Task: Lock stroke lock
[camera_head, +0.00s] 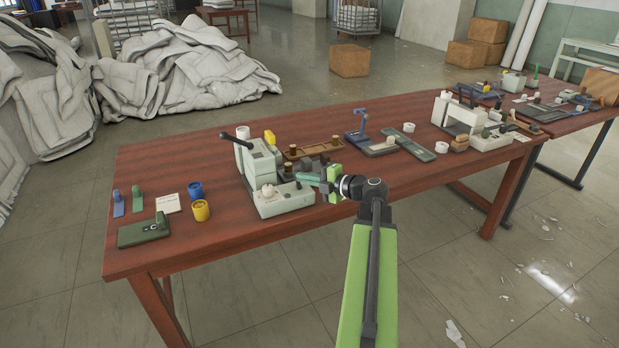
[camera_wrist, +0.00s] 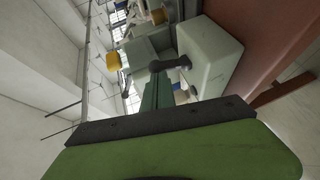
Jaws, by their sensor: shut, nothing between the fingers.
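A pale green bench machine (camera_head: 258,158) stands on the near table, with a low base block (camera_head: 284,203) at its front. A cream knob (camera_head: 268,189) is on the base. My gripper (camera_head: 304,178) is shut and empty at the machine's right side, above the base. In the wrist view the green fingers (camera_wrist: 158,86) point at the machine's pale casing (camera_wrist: 208,55), close to a dark round-ended knob (camera_wrist: 181,62). I cannot tell whether they touch it.
Duvet heaps (camera_head: 195,75) lie on the floor behind.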

